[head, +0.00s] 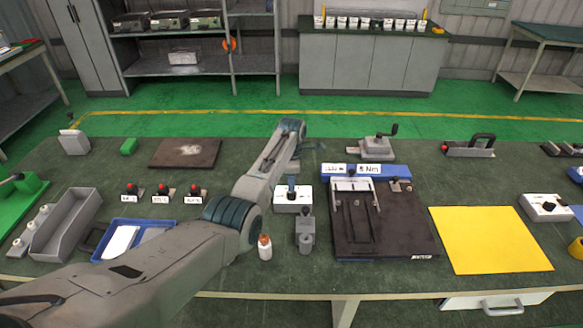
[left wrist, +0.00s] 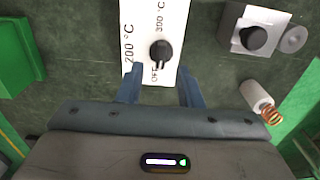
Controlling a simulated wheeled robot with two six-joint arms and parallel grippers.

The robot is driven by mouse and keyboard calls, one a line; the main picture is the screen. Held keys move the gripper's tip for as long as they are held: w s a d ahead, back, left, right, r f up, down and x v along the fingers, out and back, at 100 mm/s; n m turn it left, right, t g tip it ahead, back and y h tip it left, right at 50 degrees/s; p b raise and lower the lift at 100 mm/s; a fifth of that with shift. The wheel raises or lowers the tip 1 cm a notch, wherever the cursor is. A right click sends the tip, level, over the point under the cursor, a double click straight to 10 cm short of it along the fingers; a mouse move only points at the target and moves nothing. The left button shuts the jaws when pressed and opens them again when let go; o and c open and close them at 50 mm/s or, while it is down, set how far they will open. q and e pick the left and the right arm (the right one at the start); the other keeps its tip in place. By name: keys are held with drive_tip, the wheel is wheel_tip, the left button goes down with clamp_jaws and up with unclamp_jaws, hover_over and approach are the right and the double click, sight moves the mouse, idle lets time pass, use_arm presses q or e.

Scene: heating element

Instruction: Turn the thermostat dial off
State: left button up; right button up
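The thermostat is a white box (head: 283,207) on the workbench, partly hidden by my left arm's end in the head view. In the left wrist view the white box (left wrist: 135,20) bears the marks OFF, 200 °C and 300 °C. Its black dial (left wrist: 162,52) has a narrow grip that extends down toward the OFF mark; I cannot tell for sure which end points. My left gripper (left wrist: 159,80) is open, its blue fingers apart on either side of the box's lower edge, just below the dial in the picture. Nothing is between the fingers but the box. My right gripper is out of view.
A grey device with a black knob (left wrist: 252,38) stands near the thermostat. A white cylinder with a copper coil (left wrist: 257,95) is close by. A dark plate with a clamp (head: 400,230) lies to the right, then a yellow sheet (head: 490,240). Three red-topped switches (head: 163,190) stand left.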

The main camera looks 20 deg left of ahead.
use_arm(q)
wheel_tip(320, 180, up, 7)
drive_tip(key=b, duration=0.1)
drive_tip(key=shift+f+b, duration=0.15)
drive_tip(key=shift+b, duration=0.15)
drive_tip(key=shift+f, duration=0.1)
